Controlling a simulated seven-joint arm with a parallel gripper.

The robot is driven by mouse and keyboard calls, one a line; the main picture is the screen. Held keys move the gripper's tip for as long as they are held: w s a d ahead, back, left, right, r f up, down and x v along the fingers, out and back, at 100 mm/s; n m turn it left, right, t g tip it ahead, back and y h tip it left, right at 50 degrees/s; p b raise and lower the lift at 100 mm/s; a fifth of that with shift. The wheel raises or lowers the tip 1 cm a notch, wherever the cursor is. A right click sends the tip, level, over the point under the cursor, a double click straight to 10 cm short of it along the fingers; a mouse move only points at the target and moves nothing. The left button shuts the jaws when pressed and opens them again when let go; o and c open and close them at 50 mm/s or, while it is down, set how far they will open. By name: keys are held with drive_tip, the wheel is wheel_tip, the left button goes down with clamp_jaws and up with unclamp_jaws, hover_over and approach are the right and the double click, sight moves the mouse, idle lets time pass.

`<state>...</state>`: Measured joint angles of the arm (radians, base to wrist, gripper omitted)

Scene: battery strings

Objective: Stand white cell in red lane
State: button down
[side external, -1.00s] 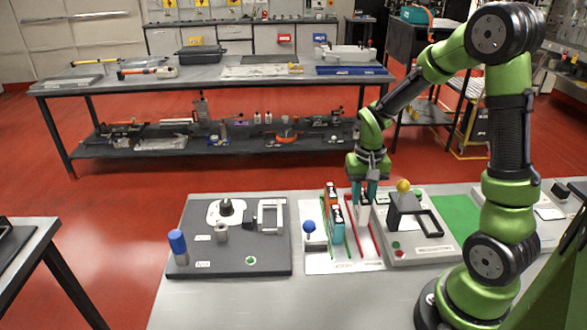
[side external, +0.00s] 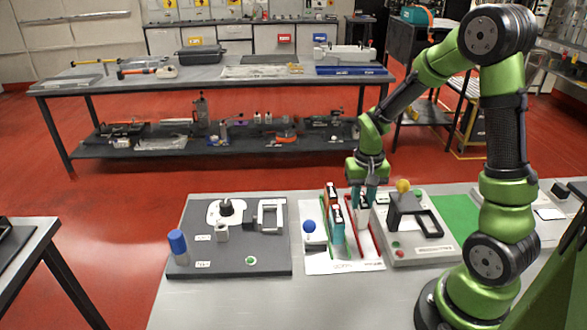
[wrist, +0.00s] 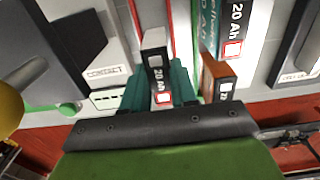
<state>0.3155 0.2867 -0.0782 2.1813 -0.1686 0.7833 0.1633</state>
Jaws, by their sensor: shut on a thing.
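My gripper (side external: 367,195) has teal fingers and is shut on the white cell (side external: 362,213), which has a black 20 Ah label; the cell also shows between the fingers in the wrist view (wrist: 155,55). The cell is upright, over or on the white lane sheet (side external: 318,265), close to the red lane line (side external: 377,240). A red strip (wrist: 136,18) shows beside the cell in the wrist view. I cannot tell whether its base touches the sheet. A teal cell (side external: 337,229) and an orange cell (side external: 331,192) stand to the left, near a green line (side external: 350,240).
A grey fixture with a black handle (side external: 428,224) and a yellow ball (side external: 403,185) stands close on the right. A blue knob (side external: 309,226) is at the sheet's left. A dark board (side external: 225,262) with a blue-capped cylinder (side external: 177,243) lies further left.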

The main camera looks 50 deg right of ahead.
drive_tip(key=shift+f, duration=0.1)
drive_tip(key=c, duration=0.8)
unclamp_jaws()
wheel_tip(320, 180, up, 17)
drive_tip(key=shift+f, duration=0.1)
drive_tip(key=s+a+r+n+t+y, duration=0.1)
drive_tip(key=s+a+n+t, duration=0.1)
drive_tip(key=a, duration=0.6)
drive_tip(key=s+a+r+n+t+y, duration=0.1)
drive_tip(key=s+a+n+t, duration=0.2)
drive_tip(key=s+a+t, duration=0.2)
drive_tip(key=a, duration=0.2)
drive_tip(key=shift+a+r, duration=0.35)
drive_tip(key=shift+r, duration=0.05)
